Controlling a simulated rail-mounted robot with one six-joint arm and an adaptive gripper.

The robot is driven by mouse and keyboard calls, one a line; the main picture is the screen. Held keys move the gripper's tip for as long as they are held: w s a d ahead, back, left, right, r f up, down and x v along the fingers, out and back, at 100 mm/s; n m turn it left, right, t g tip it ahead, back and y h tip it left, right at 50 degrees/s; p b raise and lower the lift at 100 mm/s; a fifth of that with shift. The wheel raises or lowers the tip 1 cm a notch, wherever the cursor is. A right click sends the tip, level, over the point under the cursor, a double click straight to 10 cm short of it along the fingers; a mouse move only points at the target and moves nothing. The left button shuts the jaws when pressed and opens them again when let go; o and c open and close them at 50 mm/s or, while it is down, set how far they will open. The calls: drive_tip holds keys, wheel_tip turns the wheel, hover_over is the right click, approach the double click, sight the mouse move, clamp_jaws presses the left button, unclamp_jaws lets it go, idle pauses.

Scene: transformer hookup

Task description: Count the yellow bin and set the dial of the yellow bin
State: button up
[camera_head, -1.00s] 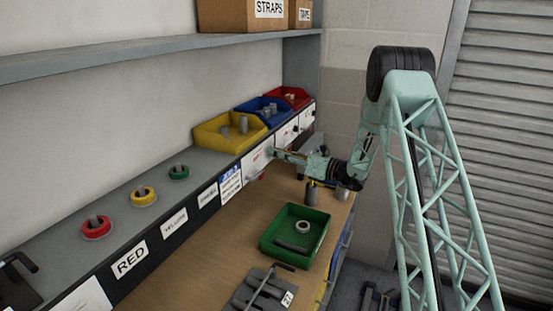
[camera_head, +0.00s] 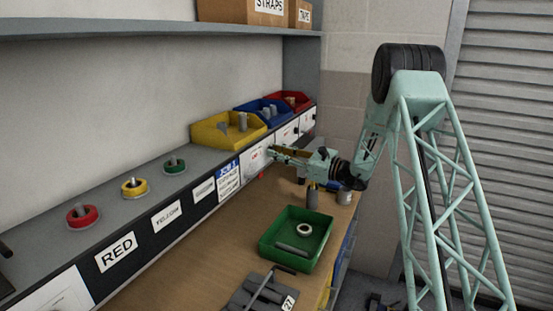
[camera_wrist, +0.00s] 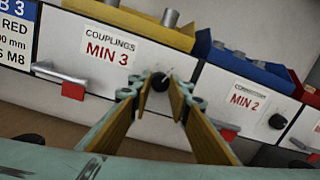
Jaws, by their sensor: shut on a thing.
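The yellow bin (camera_head: 212,134) stands on the ledge, with grey couplings showing inside; it also shows at the top of the wrist view (camera_wrist: 118,14). Its front wall hides part of the contents. Below it is a white panel reading COUPLINGS MIN 3 (camera_wrist: 108,48). The yellow bin's dial (camera_wrist: 160,82), a black knob with a small pale pointer, sits right of that label. My gripper (camera_wrist: 160,88) is shut on this dial, one fingertip at each side. In the head view my gripper (camera_head: 272,152) is at the panel's front.
A silver bar with a red tab (camera_wrist: 73,90) is left of the dial. A blue bin (camera_head: 257,110) and a red bin (camera_head: 298,99) stand farther along, with a MIN 2 panel (camera_wrist: 246,98) below the blue one. A green tray (camera_head: 318,243) holds a ring and a rod on the bench.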

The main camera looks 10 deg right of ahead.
drive_tip(key=shift+f+n+g+y+b, duration=0.1)
drive_tip(key=shift+n+g+y+b, duration=0.15)
drive_tip(key=shift+n+b, duration=2.25)
drive_tip(key=shift+n+g+y+b, duration=0.25)
drive_tip(key=shift+n+b, duration=2.15)
drive_tip(key=shift+b, duration=0.15)
drive_tip(key=o, duration=0.9)
drive_tip(key=shift+c, duration=0.2)
drive_tip(key=shift+d, duration=0.1)
drive_tip(key=r+v, duration=0.1)
drive_tip(key=v, duration=1)
drive_tip(key=shift+s+d+f, duration=0.3)
drive_tip(key=shift+f, duration=0.1)
drive_tip(key=shift+a, duration=0.1)
